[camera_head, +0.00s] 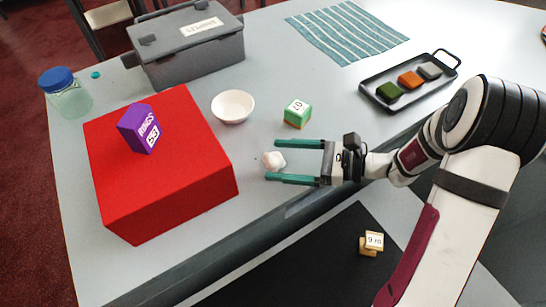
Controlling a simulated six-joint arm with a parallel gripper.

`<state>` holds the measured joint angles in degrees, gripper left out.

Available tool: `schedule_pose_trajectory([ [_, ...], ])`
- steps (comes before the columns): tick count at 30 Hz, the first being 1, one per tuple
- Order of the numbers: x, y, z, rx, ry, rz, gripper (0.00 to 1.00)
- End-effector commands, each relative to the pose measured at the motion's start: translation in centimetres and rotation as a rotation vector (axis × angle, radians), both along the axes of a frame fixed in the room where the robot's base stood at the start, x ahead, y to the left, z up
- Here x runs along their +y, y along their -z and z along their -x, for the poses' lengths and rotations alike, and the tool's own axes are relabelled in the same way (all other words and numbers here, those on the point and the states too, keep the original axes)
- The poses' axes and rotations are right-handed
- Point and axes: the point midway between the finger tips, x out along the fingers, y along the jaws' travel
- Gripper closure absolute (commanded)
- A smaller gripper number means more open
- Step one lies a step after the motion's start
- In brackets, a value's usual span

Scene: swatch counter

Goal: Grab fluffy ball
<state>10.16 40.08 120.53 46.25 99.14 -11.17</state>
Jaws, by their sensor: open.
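A small white fluffy ball (273,160) lies on the light grey counter, to the right of the red block. My gripper (271,161) reaches in from the right, with its two teal fingers pointing left. The fingers are spread apart, one on the far side of the ball and one on the near side. The ball shows between them near the fingertips, with gaps visible on both sides. I cannot tell the height of the fingers above the counter.
A big red block (170,195) bears a purple box (139,128). A white bowl (233,107) and a green-and-white cube (297,113) stand beyond the gripper. A black tray (372,92) with colored pieces is at right. The counter's dark edge (275,222) runs close to the near finger.

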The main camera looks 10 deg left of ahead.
Motion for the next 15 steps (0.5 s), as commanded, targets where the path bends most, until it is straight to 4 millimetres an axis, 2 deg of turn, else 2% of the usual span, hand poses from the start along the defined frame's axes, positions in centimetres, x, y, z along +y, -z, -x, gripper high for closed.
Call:
schedule_pose_trajectory([
  [2,-0.03,-0.01,-0.01,0.000,0.000,0.000,0.09],
  [15,-0.07,-0.02,-0.01,0.000,0.000,0.000,0.87],
])
